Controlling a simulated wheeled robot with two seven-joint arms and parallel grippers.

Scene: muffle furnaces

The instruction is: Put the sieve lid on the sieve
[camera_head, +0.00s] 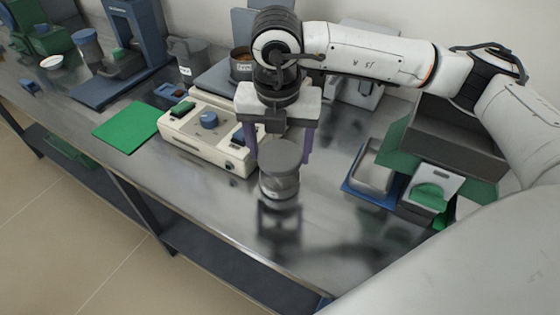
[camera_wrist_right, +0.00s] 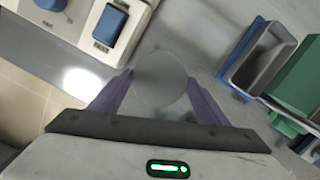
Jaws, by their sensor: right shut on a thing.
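My right gripper (camera_head: 280,156) reaches down over the steel bench. It is shut on the round grey sieve lid (camera_head: 281,152), with one purple finger on each side. The lid also shows as a grey disc between the fingers in the right wrist view (camera_wrist_right: 161,80). The sieve (camera_head: 279,188), a short grey cylinder, stands upright on the bench directly below the lid. The lid overlaps the sieve's top in the head view, and I cannot tell whether they touch. The wrist view shows no sieve, as the lid hides it. My left gripper is not in view.
A metal tray (camera_head: 371,178) on a blue base and a white and green device (camera_head: 430,190) stand to the right. The bench front is clear. A green mat (camera_head: 127,128) lies left.

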